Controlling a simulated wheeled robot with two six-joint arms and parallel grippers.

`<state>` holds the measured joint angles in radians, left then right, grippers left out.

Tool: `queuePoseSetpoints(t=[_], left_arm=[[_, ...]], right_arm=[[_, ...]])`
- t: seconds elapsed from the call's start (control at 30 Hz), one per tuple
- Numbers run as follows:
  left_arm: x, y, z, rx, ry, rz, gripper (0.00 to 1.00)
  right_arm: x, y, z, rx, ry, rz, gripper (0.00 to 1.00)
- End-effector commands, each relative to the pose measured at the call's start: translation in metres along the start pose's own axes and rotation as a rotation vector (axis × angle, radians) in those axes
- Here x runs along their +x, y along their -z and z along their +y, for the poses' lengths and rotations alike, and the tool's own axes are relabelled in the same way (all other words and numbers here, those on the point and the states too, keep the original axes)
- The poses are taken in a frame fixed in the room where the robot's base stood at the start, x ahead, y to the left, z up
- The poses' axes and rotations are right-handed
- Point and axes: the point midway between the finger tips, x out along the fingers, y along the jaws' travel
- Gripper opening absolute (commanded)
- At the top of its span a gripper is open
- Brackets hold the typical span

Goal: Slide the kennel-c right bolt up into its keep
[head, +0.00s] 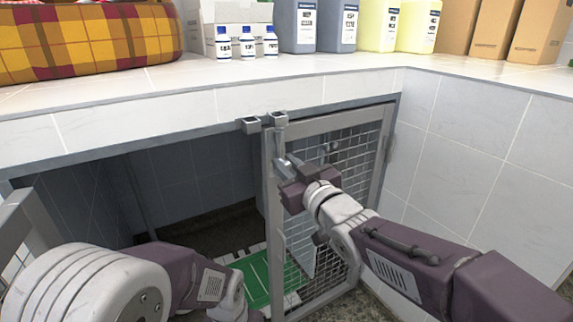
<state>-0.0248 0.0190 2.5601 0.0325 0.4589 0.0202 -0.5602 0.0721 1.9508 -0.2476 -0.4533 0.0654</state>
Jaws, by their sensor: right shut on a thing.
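The right mesh door (374,165) stands under the counter edge, its left upright below the right square keep (279,119). A second keep (249,125) is just to the left. My right gripper (287,180) is shut on the grey metal bolt (281,162) near the top of that upright. The jaws cover part of the bolt. Its top lies below the right keep; I cannot tell the exact gap. My left arm comes in at the lower left, but its fingers are not visible. No kennel label is readable.
The left door (18,232) stands swung open at the left edge. The kennel opening between is dark, with a green mat (256,278) on its floor. Bottles, boxes and a plaid pet bed (90,40) stand on the counter (330,66). A tiled wall (470,150) closes the right side.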

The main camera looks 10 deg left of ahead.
Motion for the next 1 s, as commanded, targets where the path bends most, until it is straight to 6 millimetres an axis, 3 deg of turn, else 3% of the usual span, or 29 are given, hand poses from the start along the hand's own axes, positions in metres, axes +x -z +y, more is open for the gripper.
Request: queuePoseSetpoints(t=[0.03, 0.1, 0.37, 0.4, 0.47, 0.5, 0.83, 1.0], left_arm=[[-0.015, 0.002, 0.0, 0.0, 0.0, 0.0, 0.52], [-0.024, 0.003, 0.001, 0.0, 0.0, 0.0, 0.52], [-0.021, 0.002, 0.0, 0.0, 0.0, 0.0, 0.52], [-0.021, 0.002, 0.0, 0.0, 0.0, 0.0, 0.52], [-0.021, 0.002, 0.0, 0.0, 0.0, 0.0, 0.52], [-0.021, 0.002, 0.0, 0.0, 0.0, 0.0, 0.52], [-0.022, 0.002, 0.0, 0.0, 0.0, 0.0, 0.52], [-0.032, 0.003, 0.001, 0.0, 0.0, 0.0, 0.52]], right_arm=[[0.0, 0.022, 0.004, 0.0, -0.002, 0.014, 0.0], [0.0, 0.032, 0.005, 0.0, -0.003, 0.015, 0.0], [-0.001, 0.032, 0.005, 0.0, -0.003, 0.019, 0.0], [-0.001, 0.032, 0.005, 0.0, -0.003, 0.02, 0.21], [-0.001, 0.032, 0.005, 0.0, -0.003, 0.019, 0.38], [-0.001, 0.031, 0.005, 0.0, -0.003, 0.018, 0.41], [-0.004, 0.03, 0.005, 0.0, -0.002, 0.013, 0.41], [-0.031, 0.033, 0.006, 0.0, -0.003, 0.013, 0.41]])
